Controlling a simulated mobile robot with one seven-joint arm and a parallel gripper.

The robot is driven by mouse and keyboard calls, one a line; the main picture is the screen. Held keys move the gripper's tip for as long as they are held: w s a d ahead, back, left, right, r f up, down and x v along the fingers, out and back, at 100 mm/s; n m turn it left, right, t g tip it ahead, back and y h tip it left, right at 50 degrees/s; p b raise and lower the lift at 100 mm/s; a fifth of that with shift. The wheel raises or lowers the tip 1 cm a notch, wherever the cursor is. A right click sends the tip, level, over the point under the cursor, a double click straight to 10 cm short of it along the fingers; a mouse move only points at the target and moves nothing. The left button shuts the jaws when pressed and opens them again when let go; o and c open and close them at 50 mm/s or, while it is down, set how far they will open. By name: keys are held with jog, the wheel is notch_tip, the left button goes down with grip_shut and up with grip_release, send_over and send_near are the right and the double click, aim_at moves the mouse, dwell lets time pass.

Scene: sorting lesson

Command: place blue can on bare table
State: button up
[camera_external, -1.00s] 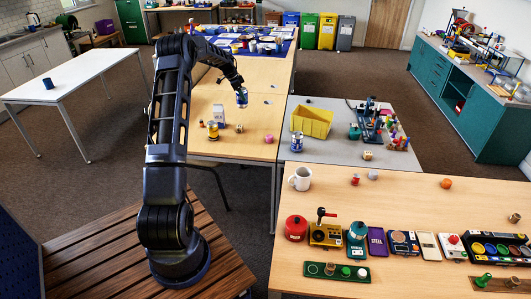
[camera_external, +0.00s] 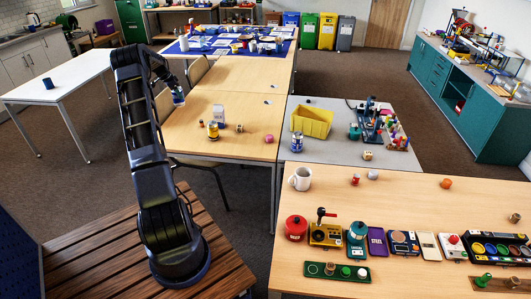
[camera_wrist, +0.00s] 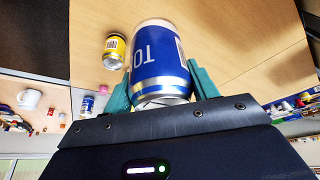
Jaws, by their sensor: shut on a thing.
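My gripper (camera_external: 176,88) is shut on a blue can (camera_external: 178,98). In the wrist view the blue can (camera_wrist: 159,65) has white lettering and silver ends, and sits between the two teal fingers of my gripper (camera_wrist: 160,85). In the external view the can is in the air near the left edge of the wooden table (camera_external: 230,83). A white table (camera_external: 82,72) stands apart at the left, almost empty, with one small dark blue cup-like thing (camera_external: 48,83) near its middle.
On the wooden table are a yellow can (camera_external: 213,130), a white carton (camera_external: 218,113) and a pink thing (camera_external: 269,139). Open floor (camera_external: 110,110) lies before the white table.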

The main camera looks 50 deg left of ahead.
jog(key=shift+s+a+f, duration=0.15)
jog(key=shift+s+f, duration=0.1)
jog(key=shift+s, duration=0.1)
notch_tip(320, 180, down, 20)
jog(key=shift+r, duration=0.25)
jog(key=shift+f, duration=0.15)
jog(key=o, duration=0.9)
jog(key=shift+o, duration=0.2)
jog(key=v, duration=1.2)
jog(key=shift+w, duration=0.1)
